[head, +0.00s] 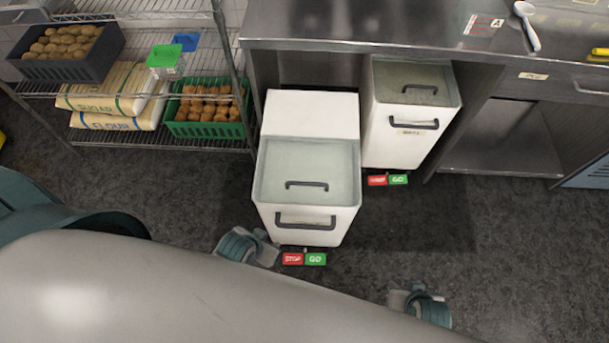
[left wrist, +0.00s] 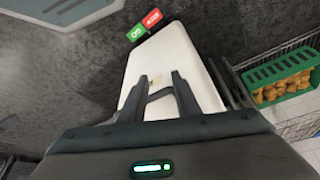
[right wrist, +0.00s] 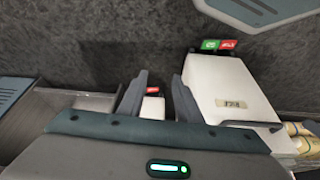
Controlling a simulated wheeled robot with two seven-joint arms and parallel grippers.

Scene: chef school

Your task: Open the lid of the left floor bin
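The left floor bin is a white box (head: 280,215) with a pale see-through lid (head: 330,165) that lies closed. A dark handle (head: 307,184) sits on the lid, and another dark handle (head: 305,221) is on the front face. My left gripper (head: 262,243) is low beside the bin's front left corner. In the left wrist view it (left wrist: 162,85) is open, with the white bin (left wrist: 178,62) beyond the fingers and a dark bar showing between them. My right gripper (head: 408,300) is to the right, apart from the bin; in the right wrist view it (right wrist: 158,88) is open and empty.
A second white bin (head: 385,140) stands under the steel counter (head: 350,28) at right. A wire rack (head: 100,138) with a green crate (head: 207,130) is at left. Red and green STOP/GO tags (head: 304,259) are at the left bin's foot. Dark floor (head: 500,240) is clear at right.

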